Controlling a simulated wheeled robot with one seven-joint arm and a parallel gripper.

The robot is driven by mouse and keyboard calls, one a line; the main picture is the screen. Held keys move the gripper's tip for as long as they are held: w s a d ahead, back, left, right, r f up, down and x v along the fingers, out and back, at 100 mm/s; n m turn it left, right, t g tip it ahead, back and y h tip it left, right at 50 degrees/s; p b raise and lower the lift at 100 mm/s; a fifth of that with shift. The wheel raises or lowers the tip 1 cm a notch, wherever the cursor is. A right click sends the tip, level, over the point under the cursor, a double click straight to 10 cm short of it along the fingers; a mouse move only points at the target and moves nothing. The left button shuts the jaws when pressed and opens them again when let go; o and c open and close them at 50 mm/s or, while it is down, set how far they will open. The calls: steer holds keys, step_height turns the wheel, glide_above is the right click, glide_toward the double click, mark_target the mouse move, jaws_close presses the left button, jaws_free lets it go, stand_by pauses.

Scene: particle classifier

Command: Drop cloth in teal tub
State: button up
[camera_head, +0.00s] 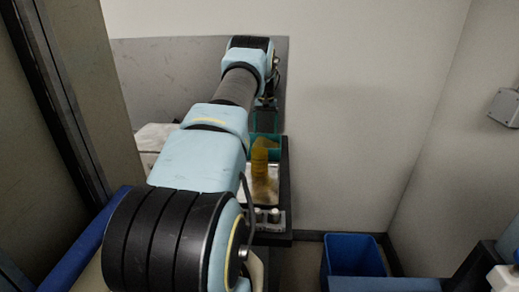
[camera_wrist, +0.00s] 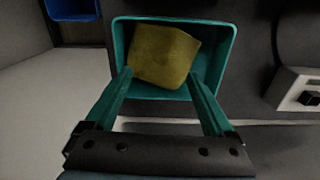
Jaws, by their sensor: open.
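The teal tub (camera_wrist: 228,50) is below my gripper in the wrist view. A mustard-yellow cloth (camera_wrist: 165,56) shows within the tub's outline, towards its left and middle. My gripper (camera_wrist: 160,76) is open, with its two teal fingers apart at the tub's near side. The cloth shows between and beyond the fingertips, and I see neither finger closed on it. In the head view the teal tub (camera_head: 274,145) is partly visible behind a yellow translucent cylinder. My arm and the small, dark gripper area above the tub hide much there.
The yellow cylinder (camera_head: 260,162) stands on the dark-edged bench beside the tub. A blue bin (camera_head: 354,256) stands on the floor at the right. A white box with a black knob (camera_wrist: 300,94) is at the right in the wrist view.

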steer(key=shift+o, duration=1)
steer(key=shift+r, duration=0.1)
step_height(320, 180, up, 5)
steer(key=p, duration=0.3)
steer(key=shift+r, duration=0.15)
steer(key=shift+r, duration=0.1)
step_height(320, 180, up, 11)
steer(key=b, duration=0.3)
steer(key=shift+s, duration=0.1)
